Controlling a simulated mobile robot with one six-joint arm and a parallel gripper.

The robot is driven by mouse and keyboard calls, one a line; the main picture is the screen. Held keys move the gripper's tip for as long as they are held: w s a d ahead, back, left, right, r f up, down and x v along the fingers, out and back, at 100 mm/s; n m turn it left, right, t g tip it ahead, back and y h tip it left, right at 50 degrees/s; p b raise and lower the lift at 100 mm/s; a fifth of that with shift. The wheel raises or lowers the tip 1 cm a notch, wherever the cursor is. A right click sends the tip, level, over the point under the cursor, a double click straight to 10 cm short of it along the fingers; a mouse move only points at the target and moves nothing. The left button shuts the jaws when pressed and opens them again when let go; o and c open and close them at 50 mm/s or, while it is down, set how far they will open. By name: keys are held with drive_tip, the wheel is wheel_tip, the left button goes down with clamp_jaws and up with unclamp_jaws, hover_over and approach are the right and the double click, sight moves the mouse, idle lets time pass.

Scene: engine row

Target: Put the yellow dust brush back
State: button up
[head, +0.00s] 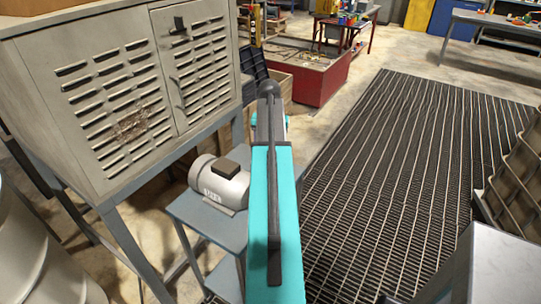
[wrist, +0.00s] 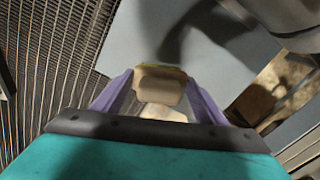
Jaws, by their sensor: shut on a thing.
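My gripper (wrist: 158,80) has pale purple fingers. In the wrist view they are shut on the yellow dust brush (wrist: 160,88), seen as a beige block with a thin yellow edge along its far side. The grey-blue top of a small stand (wrist: 225,70) fills the view behind and below the brush; I cannot tell whether the two touch. In the head view the stand (head: 190,212) is left of my teal arm, which hides the gripper and brush.
A grey electric motor (head: 220,183) sits on the stand, close to my arm. A large louvred cabinet (head: 120,90) is at left, with a pale drum (head: 40,260) before it. A red bin (head: 310,70) is farther back. Dark floor grating (head: 400,180) lies open to the right.

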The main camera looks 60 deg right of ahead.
drive_tip(key=shift+s+f+p, duration=0.1)
drive_tip(key=shift+f+p, duration=0.4)
drive_tip(key=shift+f, duration=1.05)
drive_tip(key=shift+f, duration=0.15)
drive_tip(key=o, duration=1)
drive_tip(key=shift+r, duration=0.25)
drive_tip(key=shift+r+b, duration=1.4)
drive_tip(key=shift+r, duration=4.55)
drive_tip(key=shift+a, duration=0.1)
